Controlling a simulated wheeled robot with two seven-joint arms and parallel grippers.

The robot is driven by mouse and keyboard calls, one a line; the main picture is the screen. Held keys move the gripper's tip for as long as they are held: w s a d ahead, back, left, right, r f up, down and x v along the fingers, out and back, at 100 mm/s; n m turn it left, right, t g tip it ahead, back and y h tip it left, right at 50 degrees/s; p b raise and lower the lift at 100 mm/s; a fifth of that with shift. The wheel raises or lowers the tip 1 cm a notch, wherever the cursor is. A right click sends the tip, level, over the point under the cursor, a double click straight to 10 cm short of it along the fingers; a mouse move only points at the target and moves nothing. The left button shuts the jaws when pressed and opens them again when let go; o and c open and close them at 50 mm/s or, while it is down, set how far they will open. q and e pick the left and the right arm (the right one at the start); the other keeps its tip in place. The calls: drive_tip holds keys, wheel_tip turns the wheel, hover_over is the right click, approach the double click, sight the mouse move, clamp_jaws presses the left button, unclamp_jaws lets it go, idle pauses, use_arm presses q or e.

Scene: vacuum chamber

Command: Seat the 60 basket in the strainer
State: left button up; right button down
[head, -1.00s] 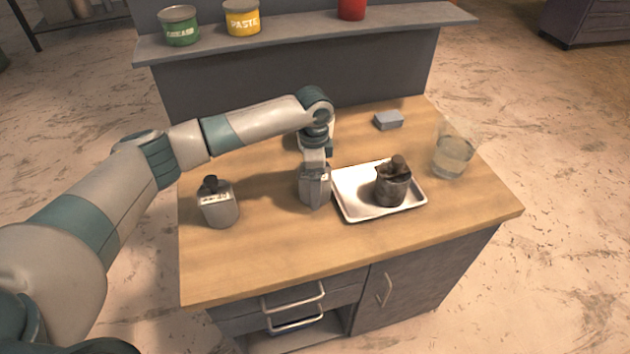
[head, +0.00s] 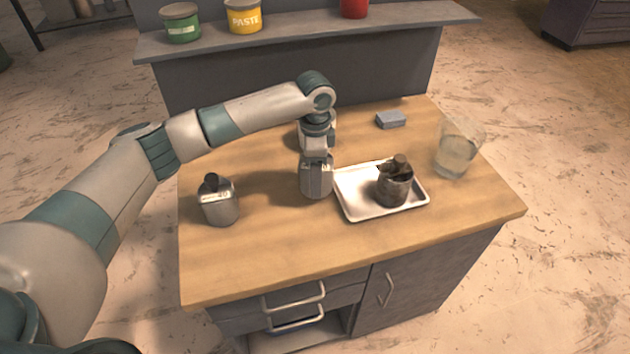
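My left gripper (head: 316,162) points down over the middle of the bench. It appears shut on the top of a grey basket (head: 316,184), held upright just left of the white tray; the fingertips are hard to see. Markings near its top are too small to read. A similar grey basket (head: 220,210) with a black knob and a pale label stands at the left, its label also unreadable. A dark, dirty metal vessel (head: 393,190) with brown matter at its top stands in the tray. I cannot tell which thing is the strainer; something behind my wrist is mostly hidden. My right gripper is not in view.
The white tray (head: 354,207) lies right of the held basket. A clear glass beaker (head: 455,155) stands near the right edge, and a blue-grey block (head: 390,119) lies at the back. A shelf (head: 310,30) with cans runs behind. The bench front is clear.

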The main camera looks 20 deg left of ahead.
use_arm(q)
wheel_tip(320, 180, up, 7)
drive_tip(key=shift+r+b, duration=0.2)
drive_tip(key=shift+b, duration=0.7)
drive_tip(key=shift+s+r+n, duration=0.1)
drive_tip(key=shift+s+n, duration=0.6)
drive_tip(key=s+a+n, duration=0.1)
drive_tip(key=s+n, duration=1.1)
drive_tip(key=s, duration=0.7)
drive_tip(key=shift+r+n, duration=0.2)
drive_tip(key=shift+n, duration=0.1)
idle(1.7)
